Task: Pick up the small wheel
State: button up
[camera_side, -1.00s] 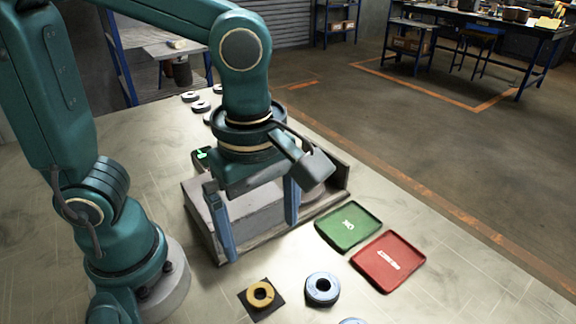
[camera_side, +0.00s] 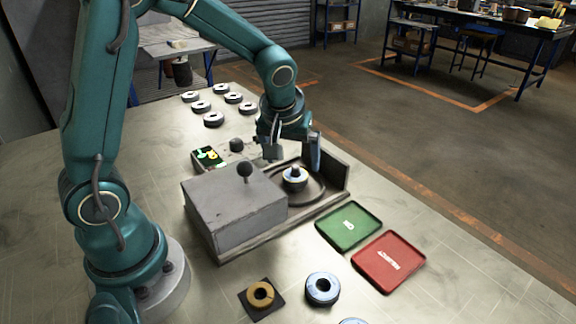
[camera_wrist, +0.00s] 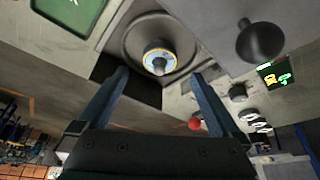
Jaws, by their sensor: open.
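A small pale wheel (camera_side: 295,183) with a dark lower edge sits around a short post on the round turntable (camera_side: 313,192) of the grey machine. In the wrist view the wheel (camera_wrist: 151,60) has a white face and a thin yellow ring, with the post at its centre. My gripper (camera_side: 293,156) is open and empty, above and slightly behind the wheel. In the wrist view my gripper's (camera_wrist: 160,76) two fingers reach toward the turntable, one on each side of the wheel, apart from it.
The grey box (camera_side: 235,208) with a black knob (camera_side: 244,169) stands left of the turntable. A wall (camera_side: 333,165) rises behind it. A green tray (camera_side: 349,226), a red tray (camera_side: 388,262), a blue ring (camera_side: 322,289) and a yellow ring (camera_side: 260,294) lie in front. Several discs (camera_side: 213,119) lie at the back.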

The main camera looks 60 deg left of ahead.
aim_at(294, 171)
jog(key=shift+x, duration=2.65)
jog(key=shift+d, duration=0.1)
jog(key=c, duration=1.4)
